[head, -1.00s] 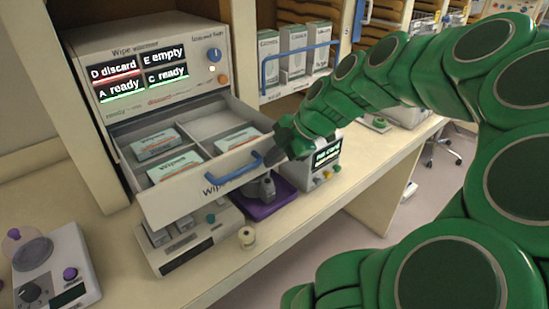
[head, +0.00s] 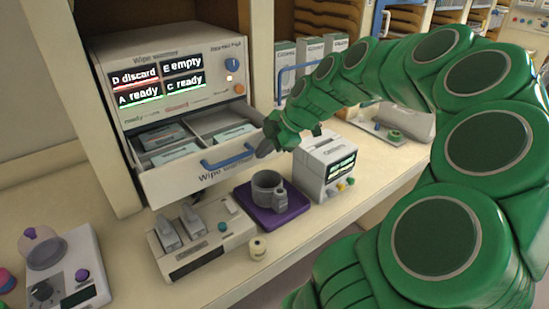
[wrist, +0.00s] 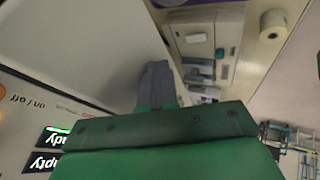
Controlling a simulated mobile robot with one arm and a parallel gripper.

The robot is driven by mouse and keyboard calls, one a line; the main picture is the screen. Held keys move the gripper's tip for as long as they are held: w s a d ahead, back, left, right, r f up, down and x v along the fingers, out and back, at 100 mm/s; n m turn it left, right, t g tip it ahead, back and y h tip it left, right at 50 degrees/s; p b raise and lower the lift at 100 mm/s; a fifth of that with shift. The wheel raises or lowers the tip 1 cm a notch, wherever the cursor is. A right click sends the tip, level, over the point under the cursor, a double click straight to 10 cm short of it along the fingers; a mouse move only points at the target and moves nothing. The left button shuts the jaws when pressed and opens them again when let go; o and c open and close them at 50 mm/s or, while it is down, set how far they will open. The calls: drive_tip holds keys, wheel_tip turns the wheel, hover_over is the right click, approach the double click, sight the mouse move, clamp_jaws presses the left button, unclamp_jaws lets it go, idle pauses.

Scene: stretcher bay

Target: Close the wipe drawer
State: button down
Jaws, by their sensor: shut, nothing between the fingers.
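The wipe drawer (head: 200,174) is part of the wipe warmer (head: 168,65) and stands partly open. It has a blue handle (head: 230,160) on its front and several wipe packs (head: 163,136) in its compartments. My gripper (head: 264,148) is at the right end of the drawer front, close to the handle; I cannot tell whether it touches. Its fingers are together and hold nothing. In the wrist view the shut fingers (wrist: 156,85) point up the picture, with the warmer's display (wrist: 55,139) at lower left. The warmer's screen reads D discard, E empty, A ready, C ready.
Below the drawer are a charger-like unit (head: 201,238), a purple tray (head: 265,222) with a grey mug (head: 267,188), and a small roll (head: 258,247). A white box with a display (head: 327,165) stands right of the tray. A scale-like device (head: 62,268) is at lower left.

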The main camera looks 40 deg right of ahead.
sight(232, 130)
drive_tip(key=w, duration=1.4)
drive_tip(key=shift+w, duration=0.4)
